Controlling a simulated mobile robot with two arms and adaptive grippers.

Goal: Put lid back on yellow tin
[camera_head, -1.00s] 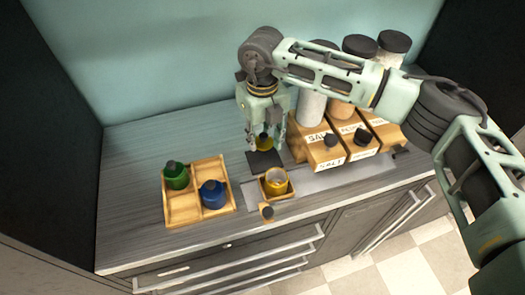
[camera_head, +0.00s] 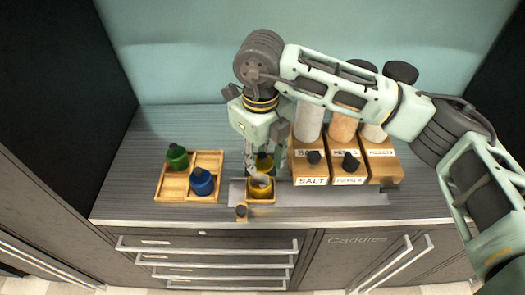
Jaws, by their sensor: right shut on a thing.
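The yellow tin (camera_head: 261,188) stands open at the top in a small wooden holder (camera_head: 262,200) near the counter's front edge. My right gripper (camera_head: 265,163) comes down from above, just behind the tin. It is shut on the yellow lid (camera_head: 264,162), which shows between its fingers. The lid looks close behind the tin's rim and not over its opening; its exact height is hard to tell. The fingers hide part of the lid. My left gripper is not in view.
A wooden tray (camera_head: 207,160) at left holds a green jar (camera_head: 177,157) and a blue jar (camera_head: 202,182). Labelled wooden boxes (camera_head: 312,172) with tall jars stand close at right of my gripper. A grey strip (camera_head: 330,197) runs along the front. The counter's far left is clear.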

